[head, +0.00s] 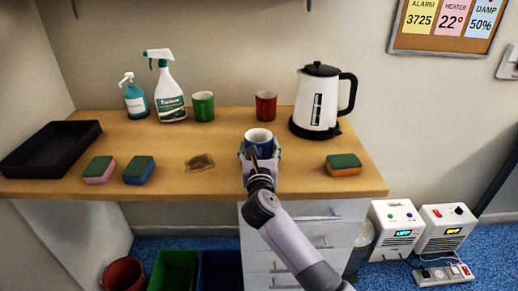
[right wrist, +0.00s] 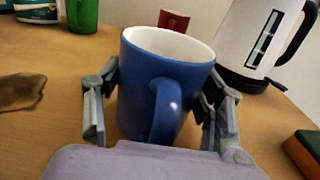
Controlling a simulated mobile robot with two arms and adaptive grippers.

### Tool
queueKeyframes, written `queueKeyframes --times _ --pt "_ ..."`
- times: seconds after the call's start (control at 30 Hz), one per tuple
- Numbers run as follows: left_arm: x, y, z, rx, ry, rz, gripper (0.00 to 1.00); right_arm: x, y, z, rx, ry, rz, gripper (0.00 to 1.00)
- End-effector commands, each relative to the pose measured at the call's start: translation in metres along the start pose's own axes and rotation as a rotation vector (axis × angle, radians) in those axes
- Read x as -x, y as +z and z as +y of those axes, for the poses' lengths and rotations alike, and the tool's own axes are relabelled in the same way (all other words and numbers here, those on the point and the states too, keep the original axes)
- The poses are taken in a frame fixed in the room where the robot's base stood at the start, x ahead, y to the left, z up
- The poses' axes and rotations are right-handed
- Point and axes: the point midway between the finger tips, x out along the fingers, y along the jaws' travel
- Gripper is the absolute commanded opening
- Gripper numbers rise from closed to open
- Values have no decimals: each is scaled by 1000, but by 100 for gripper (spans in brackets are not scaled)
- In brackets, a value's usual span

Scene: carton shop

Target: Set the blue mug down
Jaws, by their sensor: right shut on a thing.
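The blue mug (head: 259,138) is upright over the middle of the wooden counter, with a white inside. In the right wrist view the mug (right wrist: 165,85) fills the middle, its handle facing the camera. My right gripper (head: 259,152) is shut on it, with one finger on each side of the mug (right wrist: 160,105). The mug's base is partly hidden by the gripper, and I cannot tell whether it touches the counter (head: 225,180). My left gripper is not in view.
A green mug (head: 203,107), a red mug (head: 265,106) and a kettle (head: 318,100) stand behind. Spray bottles (head: 171,95), a black tray (head: 50,148) and sponges (head: 343,165) are around. A brown stain (head: 200,162) lies left of the blue mug.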

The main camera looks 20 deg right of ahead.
Motion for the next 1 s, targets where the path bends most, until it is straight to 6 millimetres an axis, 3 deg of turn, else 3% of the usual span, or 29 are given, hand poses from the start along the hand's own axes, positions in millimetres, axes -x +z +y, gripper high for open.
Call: queueKeyframes --times 0.1,0.13,0.4,0.77,1.0 --pt "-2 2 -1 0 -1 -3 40 0 -2 0 -1 0 -2 24" --pt "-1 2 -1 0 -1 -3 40 0 -3 0 0 -1 0 64" --pt "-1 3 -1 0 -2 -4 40 0 -2 0 0 -1 0 82" --pt "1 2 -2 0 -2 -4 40 0 2 0 0 0 -1 83" --pt "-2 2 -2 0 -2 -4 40 35 -2 1 -4 1 3 83"
